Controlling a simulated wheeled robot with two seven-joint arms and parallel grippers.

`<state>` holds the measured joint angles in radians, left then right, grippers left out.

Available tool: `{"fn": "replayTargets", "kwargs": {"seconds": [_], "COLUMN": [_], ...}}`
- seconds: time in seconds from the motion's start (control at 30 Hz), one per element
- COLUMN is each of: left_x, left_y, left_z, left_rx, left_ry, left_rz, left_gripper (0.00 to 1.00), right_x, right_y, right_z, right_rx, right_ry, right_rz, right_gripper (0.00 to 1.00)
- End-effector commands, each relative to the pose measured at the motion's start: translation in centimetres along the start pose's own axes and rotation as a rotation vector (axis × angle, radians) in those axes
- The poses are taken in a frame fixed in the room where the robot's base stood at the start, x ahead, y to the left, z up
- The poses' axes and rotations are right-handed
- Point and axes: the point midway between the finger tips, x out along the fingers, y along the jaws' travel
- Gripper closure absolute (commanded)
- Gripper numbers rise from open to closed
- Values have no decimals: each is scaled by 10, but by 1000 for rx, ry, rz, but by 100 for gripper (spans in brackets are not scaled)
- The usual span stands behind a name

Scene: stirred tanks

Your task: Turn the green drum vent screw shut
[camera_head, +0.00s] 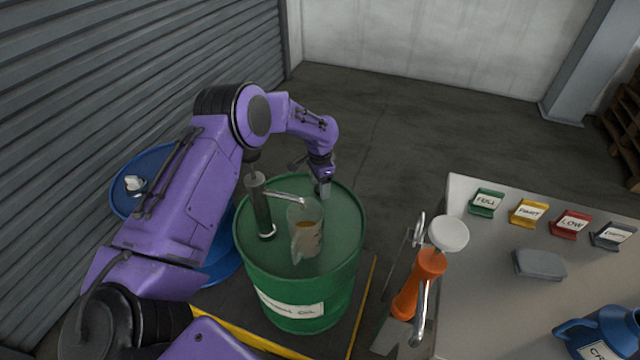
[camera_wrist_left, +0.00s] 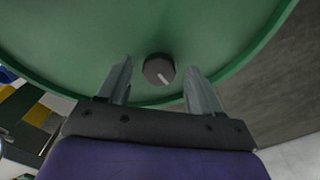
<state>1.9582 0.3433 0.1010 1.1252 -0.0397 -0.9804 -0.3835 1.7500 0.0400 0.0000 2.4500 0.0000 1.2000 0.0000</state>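The green drum (camera_head: 335,275) stands left of the table, with a white label on its side. Its vent screw (camera_wrist_left: 158,68) is a small dark round knob with a pale line, near the lid's rim in the left wrist view; my gripper hides it in the head view. My left gripper (camera_head: 322,188) reaches down to the far edge of the lid. In the left wrist view its fingers (camera_wrist_left: 157,70) are apart, one on each side of the knob, with gaps visible. I cannot tell how far the fingertips are above the lid. My right gripper is not in view.
A grey hand pump (camera_head: 261,205) and a clear jug (camera_head: 306,238) with some amber liquid are on the drum's lid. A blue drum (camera_head: 150,165) stands behind my left arm. An orange pump (camera_head: 420,280) stands beside the table (camera_head: 470,270), which bears coloured label cards (camera_head: 487,202).

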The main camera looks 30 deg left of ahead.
Motion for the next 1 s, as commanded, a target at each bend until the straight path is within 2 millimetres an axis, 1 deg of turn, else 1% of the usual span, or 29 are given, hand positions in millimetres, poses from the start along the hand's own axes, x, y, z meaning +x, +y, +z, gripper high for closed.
{"fn": "replayTargets", "kwargs": {"seconds": [0.13,0.23,0.37,0.5,0.6,0.67,0.8,1.0], "left_x": [0,-9,-37,-71,-89,-97,-105,-105], "left_y": [0,0,-1,-1,0,0,0,0], "left_z": [0,-1,-1,-1,0,0,0,0], "left_rx": [0,-1,-1,0,0,0,0,0], "left_ry": [0,2,4,3,2,2,0,0], "left_rz": [1,0,-3,-2,-1,0,0,1], "left_gripper": [36,36,36,36,36,36,36,36], "right_x": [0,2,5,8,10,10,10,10], "right_y": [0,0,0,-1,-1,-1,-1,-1], "right_z": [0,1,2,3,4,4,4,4], "right_rx": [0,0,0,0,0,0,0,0], "right_ry": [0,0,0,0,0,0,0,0], "right_rz": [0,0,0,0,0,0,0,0], "right_gripper": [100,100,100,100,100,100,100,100]}}
